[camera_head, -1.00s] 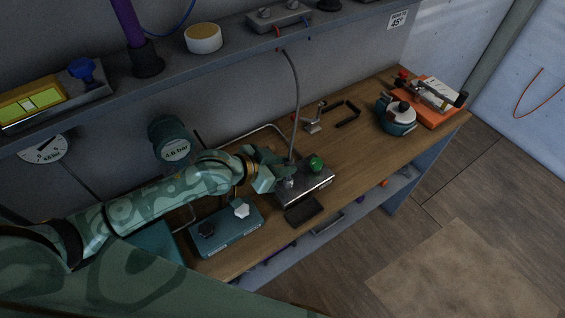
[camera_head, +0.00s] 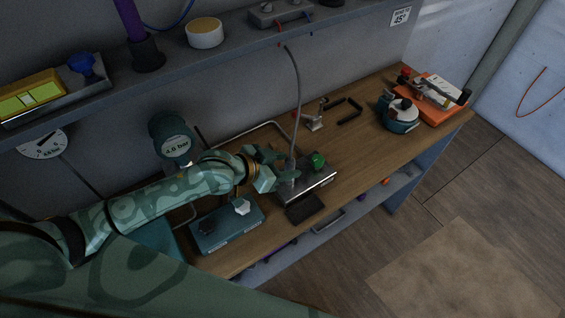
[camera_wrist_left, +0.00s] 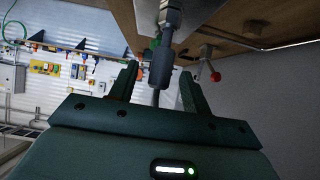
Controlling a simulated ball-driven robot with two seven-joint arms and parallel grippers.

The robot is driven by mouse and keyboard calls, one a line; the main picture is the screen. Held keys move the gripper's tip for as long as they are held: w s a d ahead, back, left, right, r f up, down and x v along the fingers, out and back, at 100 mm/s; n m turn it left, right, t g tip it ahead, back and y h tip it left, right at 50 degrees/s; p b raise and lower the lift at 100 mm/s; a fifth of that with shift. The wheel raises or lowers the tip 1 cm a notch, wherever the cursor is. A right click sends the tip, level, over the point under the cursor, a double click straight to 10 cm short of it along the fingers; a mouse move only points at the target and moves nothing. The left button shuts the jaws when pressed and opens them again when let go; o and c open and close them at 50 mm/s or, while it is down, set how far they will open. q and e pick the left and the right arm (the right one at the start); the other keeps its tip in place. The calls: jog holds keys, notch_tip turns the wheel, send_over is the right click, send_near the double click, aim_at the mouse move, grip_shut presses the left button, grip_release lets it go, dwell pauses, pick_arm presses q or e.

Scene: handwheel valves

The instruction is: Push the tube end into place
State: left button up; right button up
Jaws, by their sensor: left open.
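The grey tube (camera_head: 298,105) hangs from the shelf down to a metal block (camera_head: 318,183) with a green knob (camera_head: 317,161) on the bench. In the left wrist view, the dark sleeve of the tube end (camera_wrist_left: 160,66) is lined up with a metal fitting (camera_wrist_left: 172,20) and looks close against it; I cannot tell how deep it sits. My left gripper (camera_head: 284,168) is at the tube's lower end. In the left wrist view, its open fingers (camera_wrist_left: 156,88) stand on both sides of the tube, with gaps. My right gripper is not in view.
A teal box (camera_head: 226,231) with two knobs lies under my left arm. A gauge (camera_head: 175,147) reading about 3.0 bar stands behind. A dark pad (camera_head: 305,208) lies at the front edge. A teal valve (camera_head: 399,116) and orange device (camera_head: 433,104) are right. The shelf (camera_head: 235,39) overhangs.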

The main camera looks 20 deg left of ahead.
pick_arm(q)
jog(key=p+v, duration=0.2)
jog(key=v, duration=1.4)
jog(key=shift+s, duration=0.15)
jog(key=shift+a+p, duration=0.15)
jog(key=shift+p, duration=0.15)
